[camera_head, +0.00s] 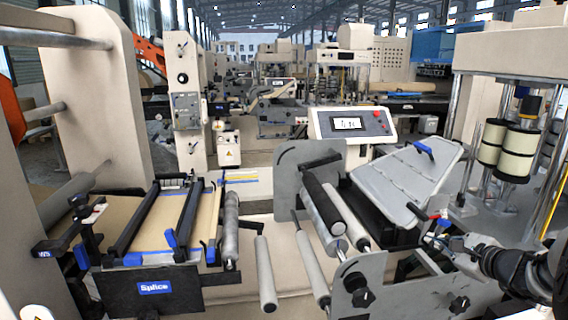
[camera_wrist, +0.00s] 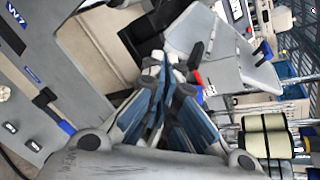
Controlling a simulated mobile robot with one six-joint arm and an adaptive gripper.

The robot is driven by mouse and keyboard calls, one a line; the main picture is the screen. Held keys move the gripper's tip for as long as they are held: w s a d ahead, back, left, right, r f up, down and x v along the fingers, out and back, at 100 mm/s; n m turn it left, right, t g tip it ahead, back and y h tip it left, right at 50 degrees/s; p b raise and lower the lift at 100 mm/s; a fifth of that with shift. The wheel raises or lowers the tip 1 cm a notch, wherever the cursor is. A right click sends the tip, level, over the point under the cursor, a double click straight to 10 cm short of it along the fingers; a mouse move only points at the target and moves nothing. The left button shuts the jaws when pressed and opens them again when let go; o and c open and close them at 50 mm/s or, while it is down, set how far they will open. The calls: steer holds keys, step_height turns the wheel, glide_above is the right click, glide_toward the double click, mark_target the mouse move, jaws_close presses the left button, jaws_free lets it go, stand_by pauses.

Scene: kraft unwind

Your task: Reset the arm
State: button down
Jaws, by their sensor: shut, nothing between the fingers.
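My gripper (camera_head: 437,240) is at the right side of the head view, at the end of my dark arm, which comes in from the right edge. Its fingers point left, near the lower edge of a tilted grey panel (camera_head: 408,183). In the wrist view my gripper (camera_wrist: 163,68) has its fingers together at the tips, with nothing between them. A small red-and-black handle (camera_head: 434,217) shows just beside the fingertips. I cannot tell whether the fingers touch it.
A splice table (camera_head: 155,288) stands at the left, with rollers (camera_head: 265,270) beside it. A control box with a display (camera_head: 350,123) is behind the panel. Cream cylindrical rolls (camera_head: 518,152) stand at the right, near my arm.

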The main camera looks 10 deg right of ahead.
steer(key=s+a+r+n+g+y, duration=0.1)
steer(key=s+a+n+g, duration=0.2)
steer(key=a, duration=0.6)
steer(key=s+a+r+n+g+y, duration=0.1)
steer(key=s+a+n+y, duration=0.15)
steer(key=a+n, duration=0.4)
steer(key=s+a+r+n+g, duration=0.1)
steer(key=s+a+n+g, duration=0.15)
steer(key=a, duration=0.75)
steer(key=s+a+n+g, duration=0.2)
steer(key=s+a+n, duration=0.45)
steer(key=s, duration=0.35)
steer(key=s+f+n+h, duration=0.3)
steer(key=s+n, duration=0.3)
steer(key=s, duration=0.7)
steer(key=shift+s+f+n+h, duration=0.2)
steer(key=shift+n+h, duration=0.15)
steer(key=shift+h, duration=0.5)
